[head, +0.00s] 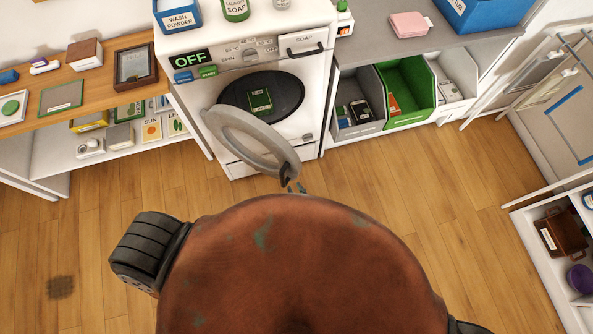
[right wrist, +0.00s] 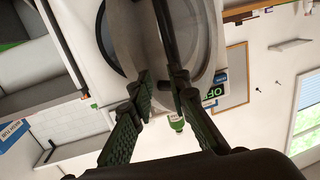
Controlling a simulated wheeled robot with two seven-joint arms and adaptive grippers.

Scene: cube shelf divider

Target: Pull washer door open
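The white washer (head: 250,55) stands at the back with an OFF display. Its round grey door (head: 248,140) is swung partly open toward me, so the dark drum opening (head: 262,97) shows with a green-framed item in it. The dark door handle (head: 286,173) is on the door's near edge. My right gripper (head: 297,187) is just beside this handle, mostly hidden by my own body. In the right wrist view, the fingers of my right gripper (right wrist: 160,85) are apart, with the dark handle (right wrist: 165,28) close to their tips; no firm grip shows. My left gripper is out of view.
A wooden shelf (head: 30,111) with frames and boxes is left of the washer. A grey counter (head: 375,57) with grey, green and white bins below stands right of it. A white rack (head: 555,85) is at the far right. The wooden floor (head: 430,170) before them is clear.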

